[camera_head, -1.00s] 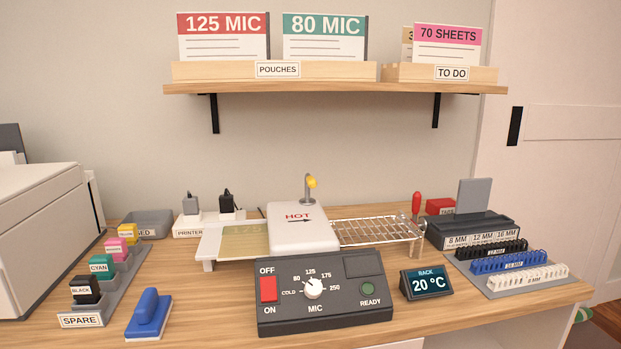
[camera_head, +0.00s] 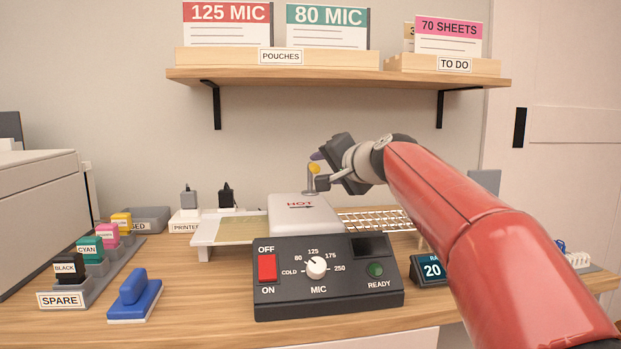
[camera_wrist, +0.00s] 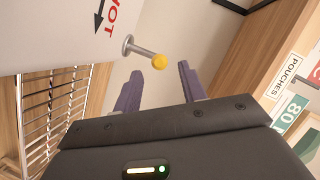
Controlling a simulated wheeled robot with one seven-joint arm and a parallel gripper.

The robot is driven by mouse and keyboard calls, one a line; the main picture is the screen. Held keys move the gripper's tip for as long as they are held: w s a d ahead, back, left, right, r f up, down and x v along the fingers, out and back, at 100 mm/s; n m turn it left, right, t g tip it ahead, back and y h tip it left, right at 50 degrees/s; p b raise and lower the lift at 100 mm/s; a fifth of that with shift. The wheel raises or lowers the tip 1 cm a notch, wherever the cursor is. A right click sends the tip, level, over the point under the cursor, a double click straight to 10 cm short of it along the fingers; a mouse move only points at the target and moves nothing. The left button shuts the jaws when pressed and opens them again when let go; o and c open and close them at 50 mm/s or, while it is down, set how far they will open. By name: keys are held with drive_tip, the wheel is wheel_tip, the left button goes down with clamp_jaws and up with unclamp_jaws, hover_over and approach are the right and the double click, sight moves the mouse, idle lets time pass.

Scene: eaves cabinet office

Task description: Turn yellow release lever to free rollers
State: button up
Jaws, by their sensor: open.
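The release lever (camera_head: 311,182) is a grey metal stem with a yellow knob (camera_head: 314,168), standing on the white laminator cover marked HOT (camera_head: 300,213). In the wrist view the yellow knob (camera_wrist: 159,62) lies at the end of the stem, just ahead of the gap between the fingertips. My gripper (camera_head: 319,170) is open and empty, reaching in from the right, with one finger above and one below the knob's height. Its purple-grey fingers (camera_wrist: 158,80) show in the wrist view, with no clear contact on the lever. My arm hides part of the wire rack.
The dark control panel (camera_head: 330,285) with a red switch and dial stands in front. A wire rack (camera_head: 372,221) extends right of the cover. Cartridges (camera_head: 92,250) and a blue stamp-like block (camera_head: 135,297) stand left. A wooden shelf (camera_head: 340,78) hangs above.

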sight(310, 169)
drive_tip(key=p+x, duration=0.1)
drive_tip(key=x, duration=0.6)
drive_tip(key=shift+w+a+p, duration=0.15)
drive_tip(key=shift+w+p, duration=0.05)
drive_tip(key=shift+p, duration=0.1)
clamp_jaws()
